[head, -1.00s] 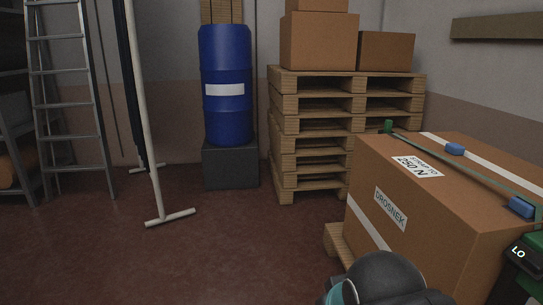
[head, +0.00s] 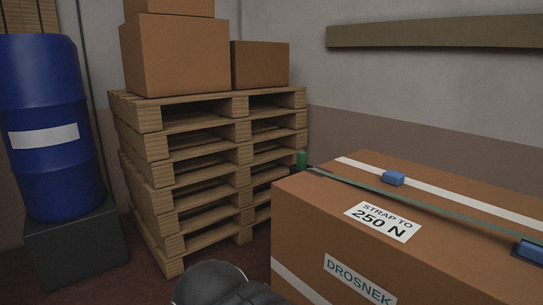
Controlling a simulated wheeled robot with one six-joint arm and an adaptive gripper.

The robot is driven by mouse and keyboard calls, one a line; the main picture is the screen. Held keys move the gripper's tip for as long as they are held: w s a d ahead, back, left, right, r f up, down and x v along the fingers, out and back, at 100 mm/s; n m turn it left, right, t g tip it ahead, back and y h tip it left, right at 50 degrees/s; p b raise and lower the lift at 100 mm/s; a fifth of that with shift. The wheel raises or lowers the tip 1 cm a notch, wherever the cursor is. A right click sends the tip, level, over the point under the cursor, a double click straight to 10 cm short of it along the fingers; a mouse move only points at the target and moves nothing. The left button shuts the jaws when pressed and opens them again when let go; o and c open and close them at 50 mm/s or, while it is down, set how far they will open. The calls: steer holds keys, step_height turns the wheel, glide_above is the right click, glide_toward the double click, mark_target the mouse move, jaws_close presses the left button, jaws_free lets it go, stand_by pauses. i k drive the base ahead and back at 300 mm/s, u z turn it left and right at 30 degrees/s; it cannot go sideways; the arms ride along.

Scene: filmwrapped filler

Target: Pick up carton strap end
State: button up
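A large brown carton (head: 315,225) stands at the lower right in the head view, labelled "STRAP TO 250 N" and "DROSNEK". A thin green strap (head: 440,209) runs across its top. A small green piece (head: 302,159) stands at the strap's far left end, by the carton's back edge; whether this is the strap's loose end I cannot tell. A blue block (head: 393,178) sits on the top near the strap, and another blue block (head: 530,250) is at the right edge. A dark rounded part of my arm shows at the bottom; my gripper is not in view.
A stack of wooden pallets (head: 182,144) with brown boxes (head: 175,55) on it stands behind and left of the carton. A blue drum (head: 50,170) stands on a dark block (head: 75,250) at the left. A brown rail (head: 440,32) is on the back wall.

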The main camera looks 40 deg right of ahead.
mark_target(301, 155)
steer(key=i, duration=2.95)
steer(key=z, duration=3.75)
